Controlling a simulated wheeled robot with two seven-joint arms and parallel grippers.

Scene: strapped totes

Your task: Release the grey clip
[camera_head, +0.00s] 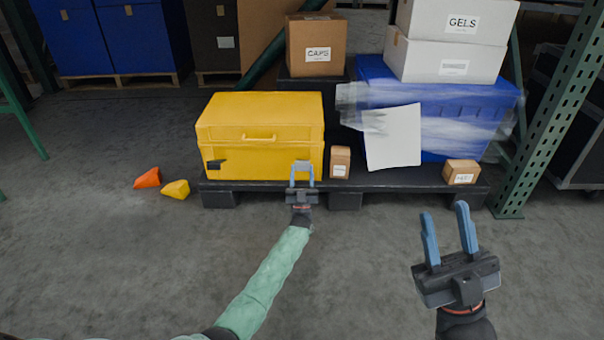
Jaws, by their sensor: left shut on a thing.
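A closed yellow tote (235,135) stands on a low black pallet at the centre left. A dark clip (215,165) shows at the lower left of its front. My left gripper (302,168) is at the lower right of the tote's front, its blue fingers shut on a small light grey piece, which looks like the grey clip (303,163). The fingers hide part of it, and I cannot tell whether it is fastened or loose. My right gripper (449,232) is open and empty, held over the floor in front of the pallet's right part.
The pallet (345,187) also bears a small carton (340,162), another small carton (461,172), and a blue tote (450,110) with film and a white sheet (393,138). An orange piece (147,178) and a yellow piece (176,189) lie on the floor. A green upright (550,110) stands right.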

